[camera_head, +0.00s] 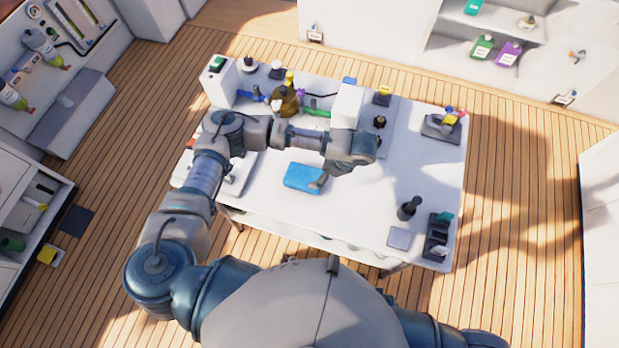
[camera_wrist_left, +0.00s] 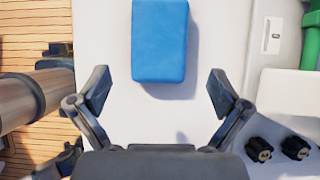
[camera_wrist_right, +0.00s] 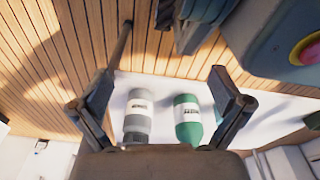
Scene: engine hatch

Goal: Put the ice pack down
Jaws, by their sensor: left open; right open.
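The blue ice pack (camera_head: 302,178) lies flat on the white table (camera_head: 370,190), near the middle of its front half. It also shows in the left wrist view (camera_wrist_left: 160,40), with a shadow along its edge. My left gripper (camera_head: 321,182) is over the table at the ice pack's right end. In the left wrist view the left gripper (camera_wrist_left: 160,88) is open, its fingers spread wider than the pack and apart from it. My right gripper (camera_wrist_right: 158,88) is open and empty in the right wrist view; I cannot make it out in the head view.
Bottles and pipe fittings (camera_head: 285,100) stand along the table's back. A black holder (camera_head: 437,238) and a dark upright tool (camera_head: 409,208) stand at the front right. A grey bottle (camera_wrist_right: 138,112) and a green bottle (camera_wrist_right: 187,118) show beyond my right fingers. The table's right middle is clear.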

